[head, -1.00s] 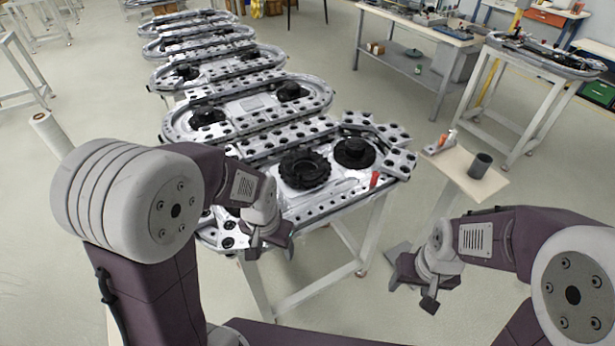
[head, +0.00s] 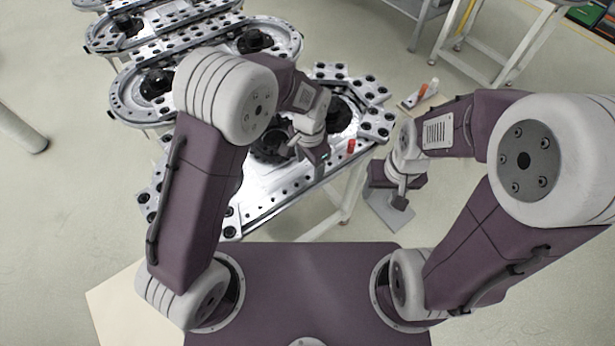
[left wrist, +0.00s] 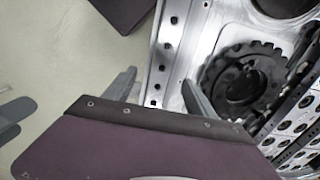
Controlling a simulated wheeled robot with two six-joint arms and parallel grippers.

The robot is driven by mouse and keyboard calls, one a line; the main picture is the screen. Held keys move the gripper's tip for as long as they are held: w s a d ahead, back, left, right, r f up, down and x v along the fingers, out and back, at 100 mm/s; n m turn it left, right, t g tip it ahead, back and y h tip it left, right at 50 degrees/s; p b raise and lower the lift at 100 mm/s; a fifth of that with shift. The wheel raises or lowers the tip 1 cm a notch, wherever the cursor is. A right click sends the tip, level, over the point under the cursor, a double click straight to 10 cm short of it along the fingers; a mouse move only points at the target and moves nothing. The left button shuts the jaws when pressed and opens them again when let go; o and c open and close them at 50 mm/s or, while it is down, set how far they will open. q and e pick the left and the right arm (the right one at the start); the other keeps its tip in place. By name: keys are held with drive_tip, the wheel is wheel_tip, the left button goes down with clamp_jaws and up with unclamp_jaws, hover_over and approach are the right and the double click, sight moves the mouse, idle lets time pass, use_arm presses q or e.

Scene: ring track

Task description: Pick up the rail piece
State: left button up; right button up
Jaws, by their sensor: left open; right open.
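Metal pieces with dark holes lie along the ring track (head: 255,205); I cannot tell which one is the rail piece. One perforated piece (head: 377,122) is at the right end of the track and another (head: 335,72) at its back. In the left wrist view a metal strip with holes (left wrist: 166,50) runs beside a black gear (left wrist: 235,85). My left gripper (head: 318,168) is over the track's front edge, open and empty; its fingers also show in the left wrist view (left wrist: 160,95). My right gripper (head: 392,192) is open and empty, right of the track.
A small red part (head: 351,146) stands on the track near its right end. An orange and white item (head: 424,92) is on a small stand beyond my right arm. More track rings (head: 155,85) continue at the back left. The floor at left is mostly clear.

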sight(308, 177)
use_arm(q)
drive_tip(key=shift+w+f, duration=0.15)
drive_tip(key=shift+f, duration=0.15)
drive_tip(key=shift+w+a+f+p, duration=0.1)
drive_tip(key=shift+w+f+p, duration=0.05)
drive_tip(key=shift+f, duration=0.35)
drive_tip(key=shift+w+f+p, duration=0.15)
drive_tip(key=shift+f, duration=0.35)
drive_tip(key=f, duration=0.2)
drive_tip(key=shift+s+a+f, duration=0.1)
drive_tip(key=shift+s+f, duration=0.35)
drive_tip(key=shift+f, duration=0.3)
use_arm(e)
drive_tip(key=shift+w+r, duration=0.35)
drive_tip(key=shift+w, duration=0.15)
use_arm(q)
drive_tip(key=c, duration=0.8)
clamp_jaws()
